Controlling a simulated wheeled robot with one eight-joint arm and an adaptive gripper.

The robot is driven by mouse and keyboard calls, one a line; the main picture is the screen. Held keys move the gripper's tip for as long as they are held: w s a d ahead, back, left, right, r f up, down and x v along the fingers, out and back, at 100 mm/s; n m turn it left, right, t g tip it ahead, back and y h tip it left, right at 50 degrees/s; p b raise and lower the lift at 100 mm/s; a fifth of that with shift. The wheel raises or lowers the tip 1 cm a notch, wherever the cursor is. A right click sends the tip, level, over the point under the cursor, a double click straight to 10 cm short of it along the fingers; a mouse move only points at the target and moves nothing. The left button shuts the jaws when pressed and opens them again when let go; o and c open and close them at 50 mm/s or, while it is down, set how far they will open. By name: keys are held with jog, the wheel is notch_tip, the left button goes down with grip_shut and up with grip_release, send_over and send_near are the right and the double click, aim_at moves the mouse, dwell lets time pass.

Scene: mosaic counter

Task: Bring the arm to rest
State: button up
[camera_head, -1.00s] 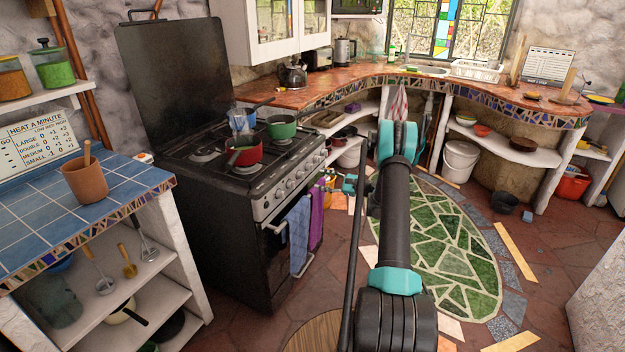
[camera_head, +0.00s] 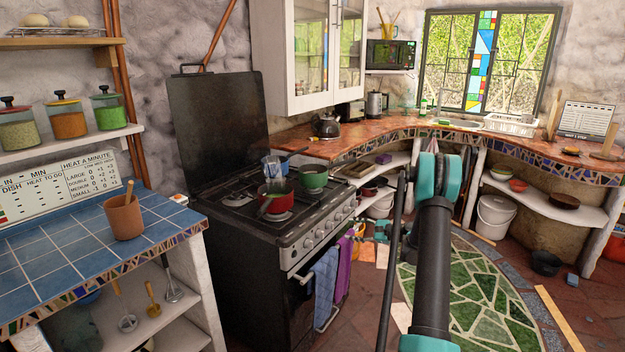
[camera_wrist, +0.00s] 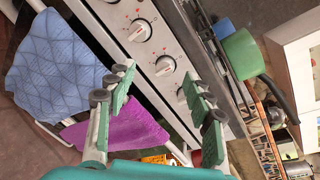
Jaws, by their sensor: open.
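My arm (camera_head: 434,240) reaches up and forward in the head view, with black links and teal joints. My gripper (camera_wrist: 160,92) is open in the wrist view, its two fingers apart with nothing between them. In the head view my gripper (camera_head: 383,230) is small, partly behind the arm, to the right of the stove front (camera_head: 322,240). The wrist view shows the stove's knob panel (camera_wrist: 158,45) beyond the fingers. I cannot tell the exact gap to it.
A blue towel (camera_head: 326,288) and a purple towel (camera_head: 343,268) hang on the stove front. A red pot (camera_head: 275,202) and a green pot (camera_head: 313,177) stand on the hob. A blue-tiled counter (camera_head: 60,255) is at left. The green mosaic floor (camera_head: 470,300) is open.

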jog(key=s+a+r+n+g+h, duration=0.2)
jog(key=s+a+r+n+h, duration=0.15)
jog(key=s, duration=0.65)
jog(key=s+a+r+n+g+h, duration=0.1)
jog(key=s+a+r+n+h, duration=0.3)
jog(key=s, duration=0.6)
jog(key=s+d+n+h, duration=0.1)
jog(key=s+n+h, duration=0.1)
jog(key=s, duration=0.7)
jog(key=s+d+f+n+h, duration=0.1)
jog(key=s+d+n, duration=0.1)
jog(key=s, duration=0.7)
jog(key=s+d+f+n+g+h, duration=0.1)
jog(key=s+n, duration=0.3)
jog(key=s, duration=0.5)
jog(key=shift+s+d+f+n+h, duration=0.15)
jog(key=shift+s+d+n+h, duration=0.2)
jog(key=shift+h, duration=0.5)
